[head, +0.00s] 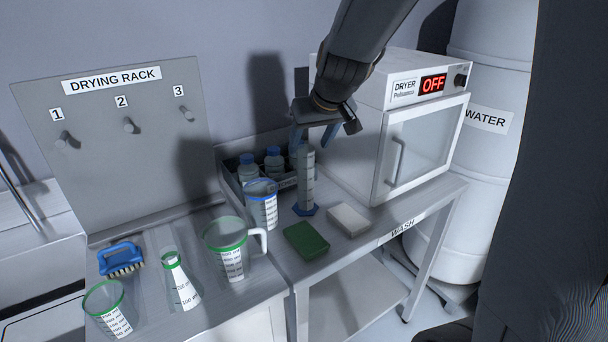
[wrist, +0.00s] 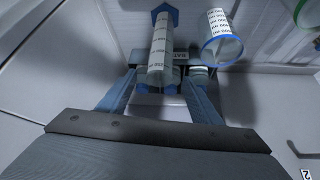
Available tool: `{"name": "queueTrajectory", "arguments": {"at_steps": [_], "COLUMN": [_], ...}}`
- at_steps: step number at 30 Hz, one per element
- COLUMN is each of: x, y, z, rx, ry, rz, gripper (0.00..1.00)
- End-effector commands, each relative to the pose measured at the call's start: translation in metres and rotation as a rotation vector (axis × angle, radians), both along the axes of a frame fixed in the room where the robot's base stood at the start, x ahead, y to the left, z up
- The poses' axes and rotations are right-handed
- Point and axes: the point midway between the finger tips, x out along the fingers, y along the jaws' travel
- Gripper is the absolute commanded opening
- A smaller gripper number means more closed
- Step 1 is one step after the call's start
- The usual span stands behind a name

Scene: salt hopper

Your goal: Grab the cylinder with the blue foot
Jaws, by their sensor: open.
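The cylinder with the blue foot (head: 306,180) is a tall, clear graduated cylinder with a white scale. It stands upright on the wash table, its blue foot (head: 306,209) flat on the top. My gripper (head: 315,140) is open and points down at the cylinder's upper end.
A blue-rimmed beaker (head: 262,205) stands close left of the cylinder. A crate of bottles (head: 232,190) is behind, the dryer (head: 420,140) right. A green sponge (head: 306,240) and white block (head: 348,219) lie in front. A green-rimmed jug (head: 228,250) stands front left.

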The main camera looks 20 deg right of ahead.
Motion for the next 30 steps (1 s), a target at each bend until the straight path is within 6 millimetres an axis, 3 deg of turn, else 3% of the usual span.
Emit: {"name": "queueTrajectory", "arguments": {"at_steps": [18,27,30], "x": [0.031,0.033,0.033], "y": [0.003,0.003,0.003], "z": [-0.055,-0.058,-0.058], "rx": [-0.001,-0.001,-0.001], "ry": [0.004,0.003,0.003], "rz": [-0.001,-0.001,-0.001], "gripper": [0.59,0.59,0.43]}}
